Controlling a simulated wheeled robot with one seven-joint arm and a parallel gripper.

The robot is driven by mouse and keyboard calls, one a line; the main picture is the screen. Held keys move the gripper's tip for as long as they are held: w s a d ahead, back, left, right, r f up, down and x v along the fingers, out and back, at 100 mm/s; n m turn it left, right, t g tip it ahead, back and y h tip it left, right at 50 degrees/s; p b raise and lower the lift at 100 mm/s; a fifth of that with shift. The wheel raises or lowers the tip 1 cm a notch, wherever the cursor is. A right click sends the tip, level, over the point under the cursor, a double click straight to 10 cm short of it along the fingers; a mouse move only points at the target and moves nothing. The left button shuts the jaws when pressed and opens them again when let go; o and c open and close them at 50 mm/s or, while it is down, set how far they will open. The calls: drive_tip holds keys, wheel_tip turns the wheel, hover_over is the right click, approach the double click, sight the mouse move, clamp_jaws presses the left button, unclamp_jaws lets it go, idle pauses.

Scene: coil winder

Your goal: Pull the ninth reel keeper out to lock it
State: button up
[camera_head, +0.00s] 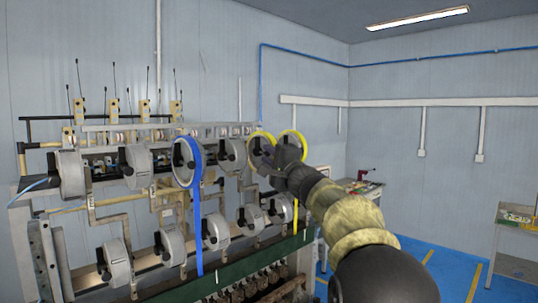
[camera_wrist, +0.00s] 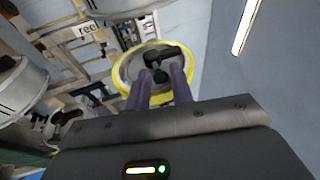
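A grey reel with a yellow rim (camera_wrist: 122,75) fills the middle of the wrist view. Its black reel keeper (camera_wrist: 162,52) lies across the reel's centre. My gripper (camera_wrist: 161,72) points at it, with two dark fingers apart and the tips close to the keeper; I cannot tell whether they touch it. In the head view my gripper (camera_head: 280,158) is at the right end of the upper reel row, in front of a yellow-rimmed reel (camera_head: 291,133) and partly hiding it. No number is readable on the reels.
The coil winder (camera_head: 90,207) carries an upper and a lower row of grey reels with black keepers. A blue band (camera_head: 198,230) hangs from one upper reel. Another grey reel (camera_wrist: 20,88) is close at left in the wrist view. A bench (camera_head: 515,227) stands far right.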

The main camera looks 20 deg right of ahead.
drive_tip(key=shift+c, duration=1.2)
drive_tip(key=shift+s+d+b, duration=0.25)
drive_tip(key=shift+s+b, duration=0.1)
drive_tip(key=shift+s, duration=0.2)
drive_tip(key=shift+s+d+b, duration=0.2)
drive_tip(key=shift+s+b, duration=0.1)
drive_tip(key=shift+s, duration=0.2)
drive_tip(key=o, duration=0.5)
drive_tip(key=shift+s, duration=0.1)
drive_tip(key=shift+o, duration=0.2)
drive_tip(key=shift+s, duration=0.1)
drive_tip(key=s+b, duration=0.4)
drive_tip(key=s, duration=0.3)
drive_tip(key=shift+d, duration=0.2)
